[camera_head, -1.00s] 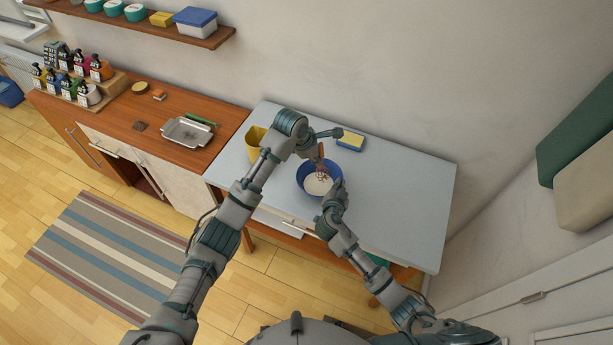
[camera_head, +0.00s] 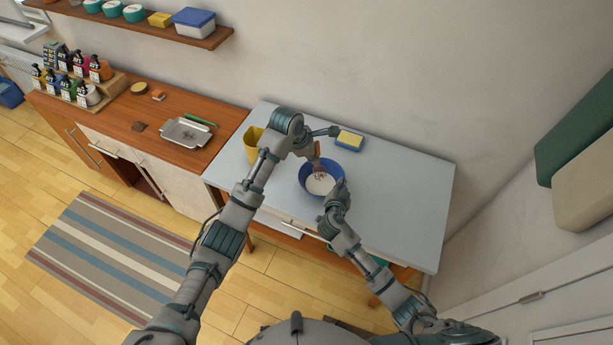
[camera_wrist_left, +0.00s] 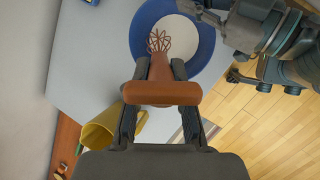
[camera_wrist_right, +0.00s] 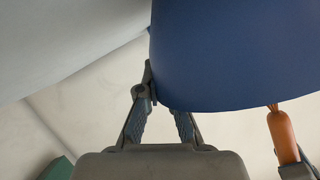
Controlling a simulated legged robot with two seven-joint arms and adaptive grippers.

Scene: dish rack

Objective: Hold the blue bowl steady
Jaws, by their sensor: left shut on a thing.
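The blue bowl (camera_head: 334,164) stands on the grey table and holds white contents. My left gripper (camera_wrist_left: 160,100) is shut on the whisk's orange-brown handle (camera_wrist_left: 162,93). The whisk's wire end (camera_wrist_left: 160,42) is over or in the bowl, as the left wrist view shows. My right gripper (camera_head: 340,187) is at the bowl's lower right rim. In the right wrist view, one finger shows beside the bowl's blue wall (camera_wrist_right: 235,50). The other finger's tip is hidden behind the wall, so its grip is unclear.
A yellow container (camera_head: 252,145) stands left of the bowl on the grey table (camera_head: 400,190). A yellow and blue sponge (camera_head: 349,139) lies behind the bowl. The table's right part is clear. A metal tray (camera_head: 186,133) sits on the wooden counter to the left.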

